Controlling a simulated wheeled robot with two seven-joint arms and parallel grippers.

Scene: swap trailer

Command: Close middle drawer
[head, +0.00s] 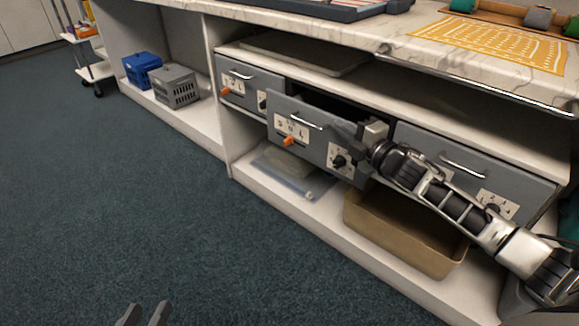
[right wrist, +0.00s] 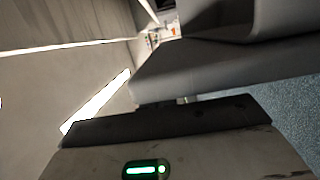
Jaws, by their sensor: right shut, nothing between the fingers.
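The middle drawer (head: 308,132) is a grey drawer under the counter, in the head view. It stands pulled out, with its front ahead of the neighbouring drawers and a dark gap behind its top edge. Its front has a metal handle, an orange knob and a black knob. My right gripper (head: 350,131) is shut with nothing in it, at the upper right part of the drawer front. Whether it touches the front I cannot tell. My left gripper (head: 146,314) shows only its two fingertips at the bottom edge, apart and empty, over the floor.
A left drawer (head: 249,84) and a right drawer (head: 470,172) flank it and look shut. Below are a tan bin (head: 400,235) and a clear flat case (head: 285,174). Blue (head: 142,69) and grey (head: 174,86) crates stand further left. The carpet in front is clear.

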